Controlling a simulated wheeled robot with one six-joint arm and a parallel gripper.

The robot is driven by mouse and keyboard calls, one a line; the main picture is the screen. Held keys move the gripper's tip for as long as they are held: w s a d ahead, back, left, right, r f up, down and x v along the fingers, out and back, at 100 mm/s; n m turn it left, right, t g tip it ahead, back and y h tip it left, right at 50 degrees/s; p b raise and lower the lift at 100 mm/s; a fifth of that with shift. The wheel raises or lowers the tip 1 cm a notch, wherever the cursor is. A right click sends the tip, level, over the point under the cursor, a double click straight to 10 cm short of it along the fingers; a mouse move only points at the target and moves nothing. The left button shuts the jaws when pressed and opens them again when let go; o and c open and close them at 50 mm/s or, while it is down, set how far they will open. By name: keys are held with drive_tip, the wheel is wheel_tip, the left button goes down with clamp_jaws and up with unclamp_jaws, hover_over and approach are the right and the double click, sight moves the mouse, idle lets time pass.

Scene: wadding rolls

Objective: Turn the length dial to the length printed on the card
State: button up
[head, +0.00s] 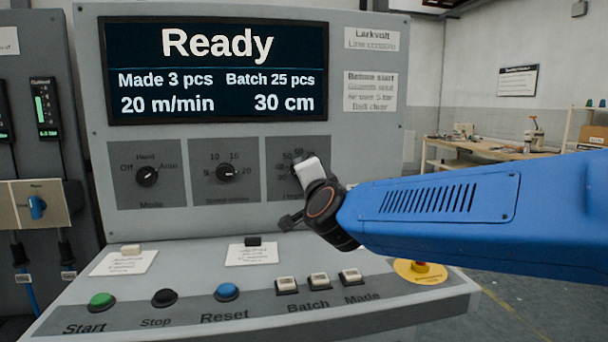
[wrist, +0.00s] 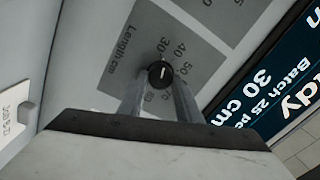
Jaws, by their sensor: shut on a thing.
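The length dial (wrist: 160,74) is a small round black knob with a white mark, on a dark grey plate labelled "Length cm" (wrist: 127,50). In the wrist view my gripper (wrist: 158,92) has one finger on each side of the knob and is shut on it. In the head view my gripper (head: 303,178) covers the dial, and only part of its plate (head: 279,150) shows. The screen (head: 216,70) reads "Ready" and 30 cm. Two white cards, a left one (head: 120,265) and a middle one (head: 252,257), lie on the console; their print is too small to read.
The mode dial (head: 147,174) and the speed dial (head: 226,172) are left of the length dial. Start (head: 102,301), Stop (head: 164,298) and Reset (head: 227,291) buttons line the front. A red emergency button (head: 420,267) sits below my arm.

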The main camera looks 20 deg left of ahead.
drive_tip(key=shift+n, duration=1.1)
drive_tip(key=o, duration=1)
drive_tip(key=shift+o, duration=0.2)
drive_tip(key=r+v, duration=0.1)
drive_tip(key=v, duration=1.6)
drive_tip(key=shift+s+f, duration=0.2)
drive_tip(key=shift+f, duration=0.3)
drive_tip(key=shift+d, duration=0.1)
